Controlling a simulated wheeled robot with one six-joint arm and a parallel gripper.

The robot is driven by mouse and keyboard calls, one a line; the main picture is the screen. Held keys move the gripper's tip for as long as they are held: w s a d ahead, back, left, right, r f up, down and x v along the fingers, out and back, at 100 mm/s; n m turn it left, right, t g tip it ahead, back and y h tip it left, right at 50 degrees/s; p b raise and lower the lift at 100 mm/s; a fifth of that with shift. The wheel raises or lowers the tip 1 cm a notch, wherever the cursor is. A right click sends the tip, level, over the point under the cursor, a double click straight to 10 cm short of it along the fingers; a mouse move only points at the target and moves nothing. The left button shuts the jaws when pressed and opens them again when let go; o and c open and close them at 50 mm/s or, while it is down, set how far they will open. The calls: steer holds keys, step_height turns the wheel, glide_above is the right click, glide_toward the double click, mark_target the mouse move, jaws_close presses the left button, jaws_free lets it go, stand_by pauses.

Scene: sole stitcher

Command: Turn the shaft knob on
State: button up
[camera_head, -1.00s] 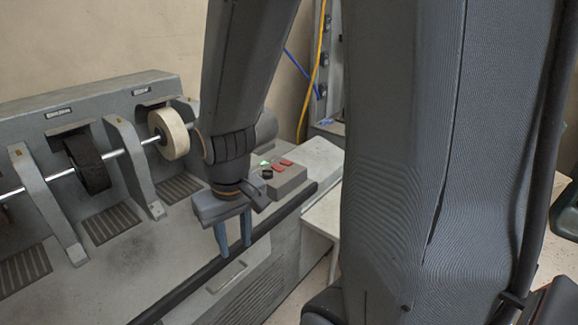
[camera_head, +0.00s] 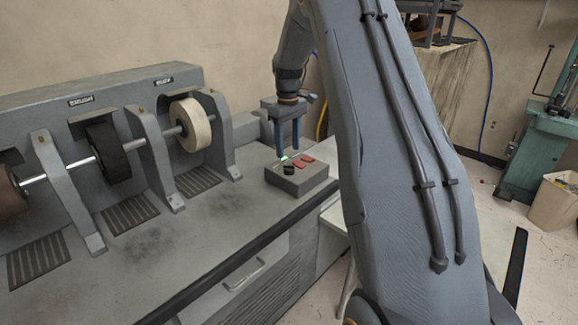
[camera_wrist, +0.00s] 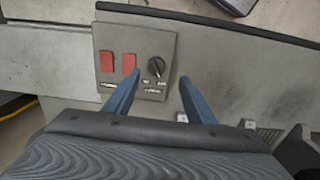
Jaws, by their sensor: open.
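The shaft knob (camera_head: 289,169) is a small round black knob on top of a grey control box (camera_head: 310,182) at the right end of the machine. In the wrist view the knob (camera_wrist: 156,67) has a light pointer line and small labels below it. My gripper (camera_head: 288,152) points down just behind the box in the head view, its blue fingers apart and empty. In the wrist view my gripper (camera_wrist: 160,88) has one finger on each side of the knob's column, with the knob a little beyond the tips. No contact with the knob shows.
Two red switches (camera_wrist: 118,62) sit beside the knob on the box. A shaft (camera_head: 75,166) with several wheels, including a cream wheel (camera_head: 190,125), runs along the machine at left. The machine top (camera_head: 235,200) is clear before the box.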

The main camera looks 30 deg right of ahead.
mark_target(289, 169)
steer(key=shift+w+d+f, duration=0.2)
steer(key=shift+w+d, duration=0.05)
steer(key=shift+d, duration=0.05)
steer(key=shift+f, duration=0.3)
steer(key=shift+f+p, duration=1.1)
steer(key=shift+f, duration=2.35)
steer(key=c, duration=1)
